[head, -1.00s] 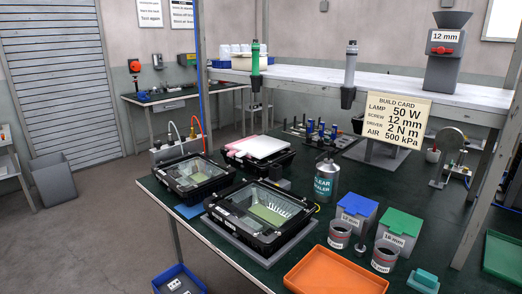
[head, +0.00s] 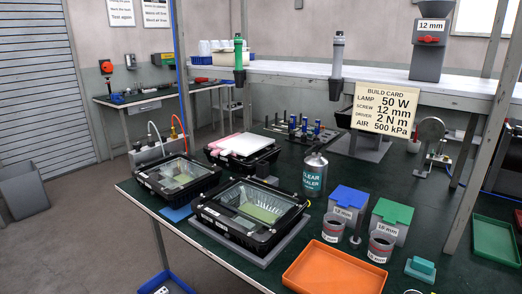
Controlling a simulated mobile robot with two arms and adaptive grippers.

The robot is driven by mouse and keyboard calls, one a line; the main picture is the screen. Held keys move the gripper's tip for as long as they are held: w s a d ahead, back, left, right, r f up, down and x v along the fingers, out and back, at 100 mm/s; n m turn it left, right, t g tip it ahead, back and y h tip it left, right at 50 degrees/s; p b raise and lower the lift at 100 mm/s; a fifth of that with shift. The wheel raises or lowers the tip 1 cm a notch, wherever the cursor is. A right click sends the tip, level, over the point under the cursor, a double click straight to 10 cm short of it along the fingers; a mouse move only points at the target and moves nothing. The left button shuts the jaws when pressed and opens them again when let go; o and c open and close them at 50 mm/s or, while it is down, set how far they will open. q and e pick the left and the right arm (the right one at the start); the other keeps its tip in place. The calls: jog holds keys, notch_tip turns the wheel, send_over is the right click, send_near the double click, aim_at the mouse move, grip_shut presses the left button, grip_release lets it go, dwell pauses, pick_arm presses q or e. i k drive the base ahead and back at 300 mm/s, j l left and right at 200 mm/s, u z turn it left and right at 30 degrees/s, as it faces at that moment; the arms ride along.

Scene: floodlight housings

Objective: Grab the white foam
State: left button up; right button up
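A flat white slab (head: 247,144), which looks like the white foam, lies on top of a black floodlight housing (head: 240,163) at the back of the dark green bench. A pink layer (head: 222,142) shows along its left side. Two more black housings with clear glass fronts stand nearer, one at the left (head: 178,180) and one in front (head: 249,213). Neither of my grippers shows in this view.
A clear sealer bottle (head: 314,172), blue-lidded (head: 349,196) and green-lidded (head: 394,213) bins, grey cups and an orange tray (head: 334,270) stand to the right. A shelf post (head: 181,80) rises behind the housings, with an overhead shelf (head: 300,72).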

aim_at(245, 145)
jog(key=i+j+u, duration=0.3)
jog(key=j+u, duration=0.15)
jog(key=j, duration=0.2)
jog(key=i+j+u, duration=0.45)
jog(key=j, duration=0.15)
jog(key=i+j+u, duration=0.7)
jog(key=i, duration=0.65)
jog(key=i+u, duration=0.3)
jog(key=i, duration=0.55)
jog(key=i+z, duration=0.35)
jog(key=i, duration=0.25)
jog(key=i+j+z, duration=0.1)
jog(key=i+z, duration=0.2)
jog(key=i, duration=0.3)
jog(key=i+j+z, duration=0.35)
jog(key=i, duration=0.2)
jog(key=i+l+z, duration=0.1)
jog(key=i+z, duration=0.2)
jog(key=z, duration=0.2)
jog(key=i+z, duration=0.3)
jog(key=z, duration=0.15)
jog(key=i+j+z, duration=0.15)
jog(key=z, duration=0.35)
jog(key=i+j+z, duration=0.3)
jog(key=z, duration=0.2)
